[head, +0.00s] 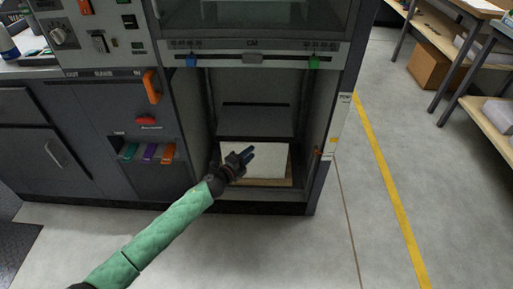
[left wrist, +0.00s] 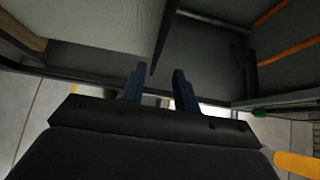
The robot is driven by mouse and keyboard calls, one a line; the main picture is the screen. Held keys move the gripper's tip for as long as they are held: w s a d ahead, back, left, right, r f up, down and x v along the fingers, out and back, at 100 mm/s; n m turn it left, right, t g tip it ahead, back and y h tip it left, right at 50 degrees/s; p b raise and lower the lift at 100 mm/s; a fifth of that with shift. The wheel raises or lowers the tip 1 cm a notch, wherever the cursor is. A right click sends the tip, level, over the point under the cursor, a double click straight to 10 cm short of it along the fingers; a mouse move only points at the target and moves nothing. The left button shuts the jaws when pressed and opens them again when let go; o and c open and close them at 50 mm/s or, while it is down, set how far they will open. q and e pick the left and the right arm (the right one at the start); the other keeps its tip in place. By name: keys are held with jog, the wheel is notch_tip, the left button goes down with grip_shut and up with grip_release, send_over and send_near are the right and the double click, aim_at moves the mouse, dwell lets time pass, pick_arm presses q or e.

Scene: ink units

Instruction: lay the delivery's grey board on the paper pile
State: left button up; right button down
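The paper pile (head: 268,168) is a pale block on a brown wooden base, low in the machine's open bay. Its pale surface also shows at the upper left of the left wrist view (left wrist: 95,25). A dark grey panel (head: 255,121) stands above and behind the pile; it may be the grey board, but I cannot tell for sure. My left gripper (head: 248,156) is in front of the pile's left part, fingers toward the right. In the left wrist view its blue fingers (left wrist: 158,82) are apart, with no held thing visible. My right gripper is out of view.
The bay sits between the machine's dark left cabinet (head: 95,135) and a right post (head: 333,135). A crossbar (head: 255,58) with blue and green clips runs above. An orange handle (head: 152,86) is at the upper left. The floor (head: 390,150) at the right is clear.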

pick_arm(q)
jog(key=v, duration=0.3)
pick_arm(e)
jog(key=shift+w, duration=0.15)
pick_arm(q)
jog(key=s+f+n+g+y, duration=0.2)
jog(key=s+f+n+y, duration=0.4)
jog(key=s+f+n, duration=1.2)
jog(key=s+f+n+g, duration=0.2)
jog(key=s+f, duration=0.3)
jog(key=s, duration=0.7)
jog(key=s+d+f+n+g+y, duration=0.1)
jog(key=s+f+n+g, duration=0.2)
jog(key=s, duration=0.9)
notch_tip(320, 180, down, 3)
jog(key=shift+d+r+n, duration=0.1)
jog(key=shift+d+n, duration=0.15)
jog(key=shift+n, duration=0.05)
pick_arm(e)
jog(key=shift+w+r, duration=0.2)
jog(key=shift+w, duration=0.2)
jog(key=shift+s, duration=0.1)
